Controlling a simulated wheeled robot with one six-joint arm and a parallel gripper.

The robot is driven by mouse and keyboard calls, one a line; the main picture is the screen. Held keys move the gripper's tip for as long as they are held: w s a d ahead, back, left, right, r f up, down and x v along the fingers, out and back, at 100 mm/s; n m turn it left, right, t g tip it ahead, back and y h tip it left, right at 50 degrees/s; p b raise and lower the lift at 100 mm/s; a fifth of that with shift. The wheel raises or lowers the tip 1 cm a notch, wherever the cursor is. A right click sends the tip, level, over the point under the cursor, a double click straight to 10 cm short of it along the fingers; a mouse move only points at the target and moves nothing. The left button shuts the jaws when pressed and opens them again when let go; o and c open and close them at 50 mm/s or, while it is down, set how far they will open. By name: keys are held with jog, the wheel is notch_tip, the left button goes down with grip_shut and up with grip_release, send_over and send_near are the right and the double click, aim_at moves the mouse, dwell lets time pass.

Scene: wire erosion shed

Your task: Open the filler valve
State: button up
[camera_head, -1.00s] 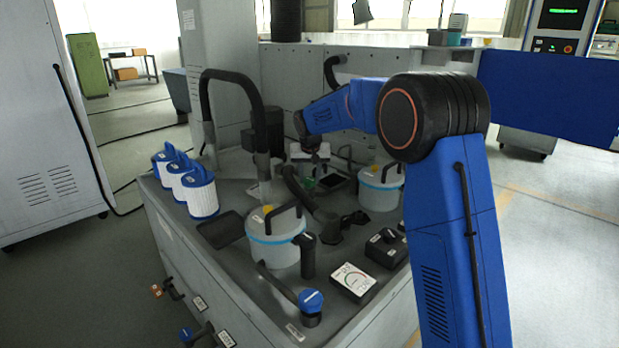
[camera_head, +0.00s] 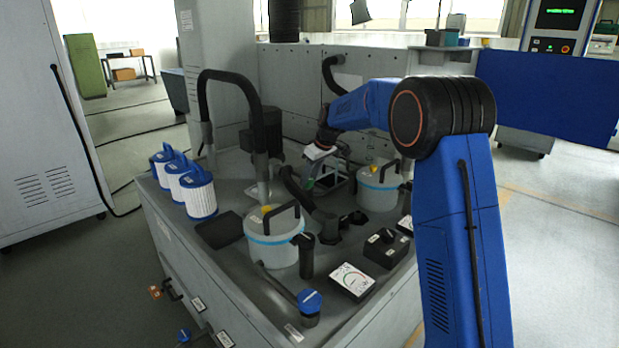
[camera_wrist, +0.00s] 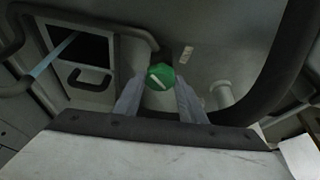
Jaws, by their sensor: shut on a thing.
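A green valve knob (camera_wrist: 160,77) with a white mark line shows in the middle of the wrist view, between the fingertips of my gripper (camera_wrist: 160,90). My gripper is shut on this knob. In the head view, my gripper (camera_head: 314,172) reaches down over the back of the grey bench, behind the front canister. Only a small patch of the green knob (camera_head: 310,185) shows there, next to a dark curved pipe. The white mark on the knob lies at a slant in the wrist view. No label naming the valve is readable.
Two canisters with blue bands and black handles stand at the front (camera_head: 272,240) and right (camera_head: 378,187). A tall black hose (camera_head: 258,110) arches left of my gripper. White filters with blue tops (camera_head: 200,195) stand at the left. A blue knob (camera_head: 309,300) and gauge box (camera_head: 352,281) are in front.

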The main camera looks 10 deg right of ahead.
jog(key=shift+d+n+g+y, duration=0.1)
jog(key=shift+n+g+y, duration=0.25)
jog(key=shift+n, duration=0.75)
jog(key=o, duration=1.1)
jog(key=shift+c, duration=0.2)
jog(key=v, duration=1.7)
jog(key=shift+r, duration=0.2)
